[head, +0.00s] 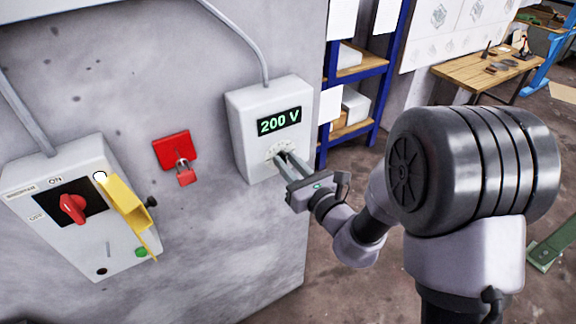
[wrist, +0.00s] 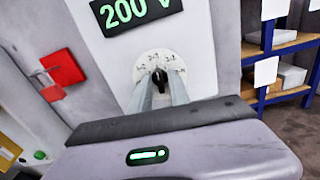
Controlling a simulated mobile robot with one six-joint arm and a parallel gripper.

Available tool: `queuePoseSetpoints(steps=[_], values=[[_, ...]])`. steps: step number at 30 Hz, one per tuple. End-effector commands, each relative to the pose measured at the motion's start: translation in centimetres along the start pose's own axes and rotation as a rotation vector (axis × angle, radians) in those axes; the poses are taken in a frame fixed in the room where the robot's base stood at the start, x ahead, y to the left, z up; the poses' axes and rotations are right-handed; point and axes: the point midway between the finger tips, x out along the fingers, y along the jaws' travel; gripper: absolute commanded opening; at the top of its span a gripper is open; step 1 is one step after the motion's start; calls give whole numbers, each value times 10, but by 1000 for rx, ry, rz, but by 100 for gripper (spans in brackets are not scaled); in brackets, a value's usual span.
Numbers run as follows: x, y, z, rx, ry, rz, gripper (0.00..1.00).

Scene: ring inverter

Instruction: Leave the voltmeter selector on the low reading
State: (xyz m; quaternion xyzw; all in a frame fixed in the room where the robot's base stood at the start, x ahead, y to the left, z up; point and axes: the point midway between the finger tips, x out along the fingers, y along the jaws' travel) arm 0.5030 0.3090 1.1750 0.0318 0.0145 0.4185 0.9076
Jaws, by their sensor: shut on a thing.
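The voltmeter (head: 245,105) is a pale box on the grey wall. Its display (head: 279,121) reads 200 V in green, and the display also shows in the wrist view (wrist: 135,10). Below it is a round dial plate (wrist: 160,60) with small markings too blurred to read. The black selector knob (wrist: 159,77) sits at the middle of the dial. My gripper (head: 283,158) reaches it from the front right, with its two fingers shut on the knob. In the wrist view the fingers (wrist: 160,90) stand on both sides of it and hide part of it.
To the left are a red bracket (head: 172,150) with a padlock and a switch box (head: 100,225) with a red rotary handle (head: 72,208) and a yellow flap (head: 124,212). A blue shelf (head: 386,75) stands right of the wall. A wooden table (head: 490,72) is farther back.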

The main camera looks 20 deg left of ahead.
Motion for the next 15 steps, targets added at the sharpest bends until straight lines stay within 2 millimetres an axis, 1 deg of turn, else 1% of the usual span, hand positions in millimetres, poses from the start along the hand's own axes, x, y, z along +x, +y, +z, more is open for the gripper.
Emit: queuePoseSetpoints(steps=[6, 15], values=[[0, 0, 0, -55, 0, 0, 0], [0, 0, 0, -72, 0, 0, 0]])
